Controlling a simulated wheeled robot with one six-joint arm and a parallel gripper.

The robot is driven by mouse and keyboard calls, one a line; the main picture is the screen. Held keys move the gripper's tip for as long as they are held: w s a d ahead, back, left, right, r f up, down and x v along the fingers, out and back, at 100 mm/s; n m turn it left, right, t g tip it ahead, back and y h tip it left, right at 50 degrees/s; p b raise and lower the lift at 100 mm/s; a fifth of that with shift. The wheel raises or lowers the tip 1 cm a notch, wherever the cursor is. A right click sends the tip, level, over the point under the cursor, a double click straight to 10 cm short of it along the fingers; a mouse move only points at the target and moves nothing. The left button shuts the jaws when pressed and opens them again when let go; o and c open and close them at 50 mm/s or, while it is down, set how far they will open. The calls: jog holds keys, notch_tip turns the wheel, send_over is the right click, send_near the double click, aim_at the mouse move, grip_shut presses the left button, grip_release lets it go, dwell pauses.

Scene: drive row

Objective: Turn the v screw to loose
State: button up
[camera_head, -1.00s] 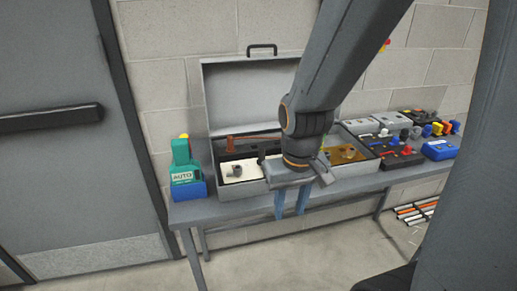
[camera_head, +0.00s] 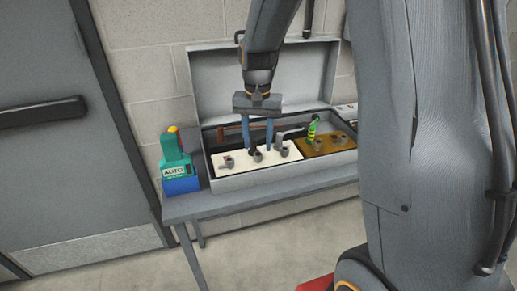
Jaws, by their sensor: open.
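An open grey case (camera_head: 225,184) stands on the table, its lid raised against the wall. Inside are a white panel (camera_head: 240,171) with several small grey knobs or screws and a brown panel (camera_head: 328,150) with more of them. No label is readable, so I cannot tell which one is the v screw. My gripper (camera_head: 259,148) points down over the white panel, its two blue fingers apart. A middle grey knob (camera_head: 258,156) shows just below the fingertips; I cannot tell whether they touch it.
A teal and blue device marked AUTO (camera_head: 176,168) stands at the table's left end. A door (camera_head: 60,170) is at left.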

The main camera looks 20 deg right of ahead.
aim_at(258, 150)
jog(key=shift+f+p, duration=0.35)
jog(key=shift+f, duration=1.6)
jog(key=shift+c, duration=0.4)
jog(key=c, duration=0.9)
